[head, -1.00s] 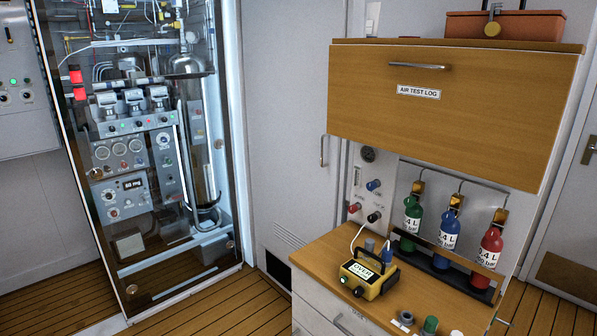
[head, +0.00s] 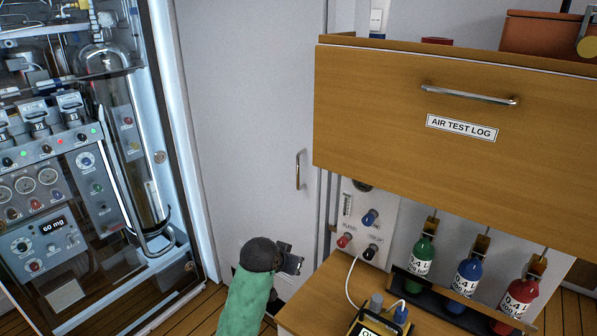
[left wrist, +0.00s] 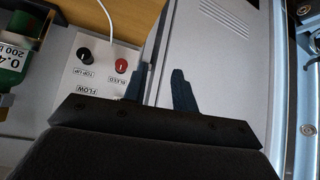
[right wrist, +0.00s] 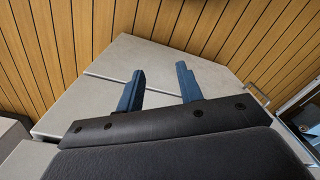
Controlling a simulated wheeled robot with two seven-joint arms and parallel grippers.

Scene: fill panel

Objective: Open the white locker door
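The white locker door (head: 245,120) stands between the glass-fronted equipment cabinet and the wooden desk unit, and it looks shut. Its vertical metal handle (head: 298,170) is near the door's right edge. My left gripper (head: 298,264) is low in front of the door, below the handle and apart from it. In the left wrist view its two blue fingers (left wrist: 158,92) are spread and empty, with a pale louvred panel (left wrist: 222,50) beyond them. My right gripper (right wrist: 160,88) shows only in its wrist view, open and empty above pale grey surfaces.
The wooden AIR TEST LOG front (head: 400,110) juts out right of the door. Below it are the flow panel (head: 362,222), several bottles (head: 468,272) and a yellow meter (head: 375,328) on the desktop. The glass cabinet (head: 160,120) borders the left.

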